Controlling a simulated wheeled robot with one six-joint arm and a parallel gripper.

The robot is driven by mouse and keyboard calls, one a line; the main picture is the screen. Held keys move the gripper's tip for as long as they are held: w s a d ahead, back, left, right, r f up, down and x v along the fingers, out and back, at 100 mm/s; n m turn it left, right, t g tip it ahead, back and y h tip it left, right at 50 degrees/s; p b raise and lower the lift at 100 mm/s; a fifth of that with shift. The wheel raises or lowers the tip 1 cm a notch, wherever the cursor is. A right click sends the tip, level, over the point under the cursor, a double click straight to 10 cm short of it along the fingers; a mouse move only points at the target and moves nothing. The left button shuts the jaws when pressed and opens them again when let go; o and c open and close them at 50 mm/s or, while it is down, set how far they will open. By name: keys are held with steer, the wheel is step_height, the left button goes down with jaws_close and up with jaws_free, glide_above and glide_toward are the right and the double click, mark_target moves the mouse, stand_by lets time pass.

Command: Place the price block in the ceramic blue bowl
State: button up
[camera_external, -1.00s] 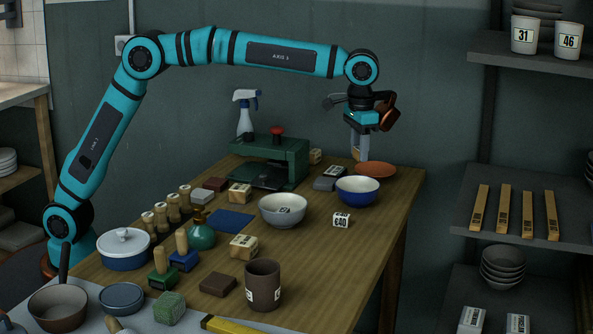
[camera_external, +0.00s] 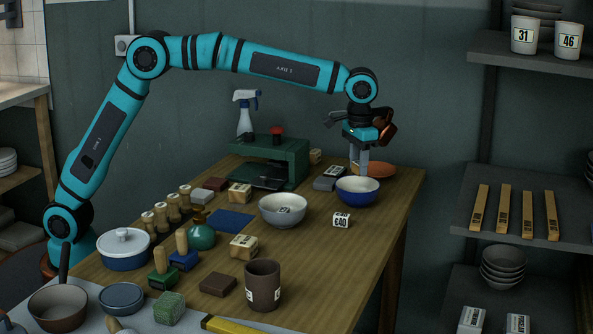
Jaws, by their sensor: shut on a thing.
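The ceramic blue bowl (camera_external: 357,194), white inside, stands upright near the right edge of the wooden table. My gripper (camera_external: 360,174) points down just behind and above its far rim. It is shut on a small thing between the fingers. The fingers hide most of that thing, and I cannot tell clearly what it is. A small white price block (camera_external: 341,220) marked 40 lies on the table in front of the blue bowl, apart from it.
A grey-white bowl (camera_external: 283,214) stands left of the blue bowl. An orange dish (camera_external: 380,171) lies behind it. The table's right edge is close.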

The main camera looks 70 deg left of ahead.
mark_target(358, 179)
steer(key=shift+f, duration=2.55)
steer(key=o, duration=1)
steer(key=shift+o, duration=0.2)
steer(key=shift+r, duration=0.1)
steer(key=shift+r, duration=3.45)
